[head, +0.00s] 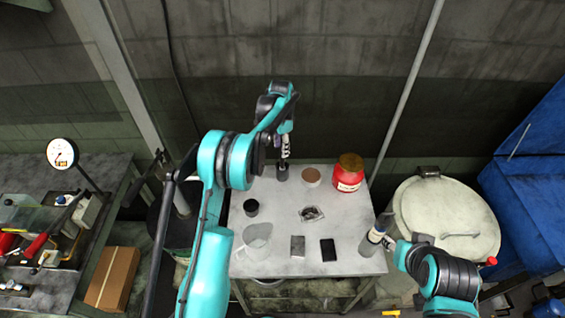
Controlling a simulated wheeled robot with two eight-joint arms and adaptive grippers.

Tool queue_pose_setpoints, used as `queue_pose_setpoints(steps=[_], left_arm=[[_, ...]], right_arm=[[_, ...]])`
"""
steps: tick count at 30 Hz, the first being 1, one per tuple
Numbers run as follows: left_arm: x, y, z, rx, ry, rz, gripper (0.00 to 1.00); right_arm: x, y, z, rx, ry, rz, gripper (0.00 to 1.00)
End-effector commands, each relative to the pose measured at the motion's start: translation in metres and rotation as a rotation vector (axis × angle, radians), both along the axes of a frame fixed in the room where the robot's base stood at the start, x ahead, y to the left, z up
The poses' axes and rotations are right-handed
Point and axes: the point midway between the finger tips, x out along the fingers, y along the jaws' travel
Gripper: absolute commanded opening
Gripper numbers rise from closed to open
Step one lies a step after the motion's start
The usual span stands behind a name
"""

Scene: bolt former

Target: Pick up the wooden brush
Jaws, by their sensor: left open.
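My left gripper (285,152) points down over the back edge of the grey work table (277,268). It is open, just above a small dark upright object (282,173). I cannot tell whether they touch. I cannot make out a wooden brush clearly; the dark object is too small to identify and partly covered by the gripper. My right gripper (388,242) is at the table's right edge, beside a grey cylinder (371,243). Its fingers are too small to read.
A pale drum (445,212) stands right.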

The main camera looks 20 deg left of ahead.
Motion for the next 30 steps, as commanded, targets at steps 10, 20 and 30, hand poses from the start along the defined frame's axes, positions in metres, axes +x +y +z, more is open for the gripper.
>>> queue_pose_setpoints(steps=[10, 20, 30], left_arm=[[0.000, -0.003, -0.045, 0.000, -0.001, 0.001, 0.44], [-0.001, -0.003, -0.057, 0.000, -0.001, 0.001, 0.44], [-0.001, -0.003, -0.057, 0.000, -0.001, 0.001, 0.00]], right_arm=[[0.000, 0.000, -0.010, 0.000, 0.000, 0.000, 0.40], [0.000, 0.000, -0.011, 0.000, 0.000, 0.000, 0.40], [0.000, 0.000, -0.011, 0.000, 0.000, 0.000, 0.40]])
